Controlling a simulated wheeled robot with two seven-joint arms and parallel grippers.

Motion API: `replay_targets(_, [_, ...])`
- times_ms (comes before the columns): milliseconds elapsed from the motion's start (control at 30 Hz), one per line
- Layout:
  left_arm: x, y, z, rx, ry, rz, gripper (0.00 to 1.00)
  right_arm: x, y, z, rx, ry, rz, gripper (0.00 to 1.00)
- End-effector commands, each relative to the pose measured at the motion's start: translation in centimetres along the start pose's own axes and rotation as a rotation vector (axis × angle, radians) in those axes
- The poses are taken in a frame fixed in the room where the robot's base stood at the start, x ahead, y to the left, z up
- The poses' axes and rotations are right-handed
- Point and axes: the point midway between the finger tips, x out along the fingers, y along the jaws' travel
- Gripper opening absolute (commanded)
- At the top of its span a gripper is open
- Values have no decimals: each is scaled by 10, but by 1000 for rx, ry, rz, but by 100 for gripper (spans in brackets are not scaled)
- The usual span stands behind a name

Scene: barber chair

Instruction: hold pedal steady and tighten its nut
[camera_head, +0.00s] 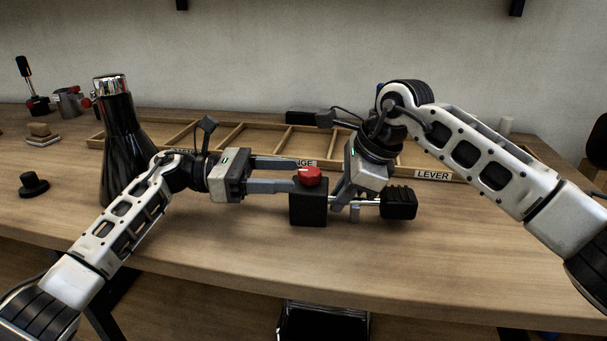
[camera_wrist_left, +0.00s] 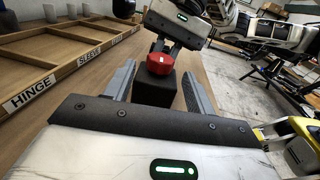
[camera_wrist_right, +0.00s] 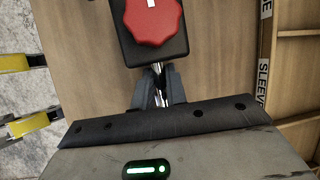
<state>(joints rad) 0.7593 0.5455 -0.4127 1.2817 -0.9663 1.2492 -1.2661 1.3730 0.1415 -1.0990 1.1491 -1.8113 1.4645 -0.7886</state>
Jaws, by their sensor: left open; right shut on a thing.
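The pedal has a black ribbed pad (camera_head: 398,203) on a metal rod (camera_head: 369,202) running from a black block (camera_head: 308,208). A red knob-like nut (camera_head: 309,176) with a white mark sits on top of the block. My right gripper (camera_head: 345,197) is shut on the rod between block and pad. In the right wrist view its fingers (camera_wrist_right: 158,88) close around the rod. My left gripper (camera_head: 302,174) is open. In the left wrist view its fingers (camera_wrist_left: 158,90) lie either side of the block and red nut (camera_wrist_left: 160,64), with gaps visible. The pad is hidden in both wrist views.
A wooden compartment tray (camera_head: 250,138) with labels including HINGE and LEVER lies behind both grippers. A dark chrome-topped bottle-like object (camera_head: 118,115) stands behind my left arm. A small black knob-shaped part (camera_head: 33,185) lies at left. The front tabletop is clear.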

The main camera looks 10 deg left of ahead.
Motion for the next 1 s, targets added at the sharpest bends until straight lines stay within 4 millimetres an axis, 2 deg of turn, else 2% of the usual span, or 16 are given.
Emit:
replay_targets(100, [-27,1,-1,-4,2,5,55,-1,0,1,-1,-2,-2,0])
replay_targets(300, [-58,1,-1,-4,2,4,55,-1,0,1,-1,-2,-2,0])
replay_targets(500, [-68,0,-1,-3,0,1,55,-1,0,1,-1,-2,-2,0])
replay_targets(833, [-68,0,-1,-3,0,1,55,-1,0,1,-1,-2,-1,0])
replay_targets(867, [-68,0,-1,-2,0,1,55,-1,0,1,-1,-2,-1,22])
replay_targets(900, [-68,0,-1,-3,0,1,55,-1,0,1,-1,-2,-1,33])
replay_targets(933, [-68,0,-1,-3,0,1,55,-1,0,1,-1,-2,-1,39])
replay_targets(1000, [-68,0,-1,-2,0,1,55,0,0,1,-1,-2,-1,39])
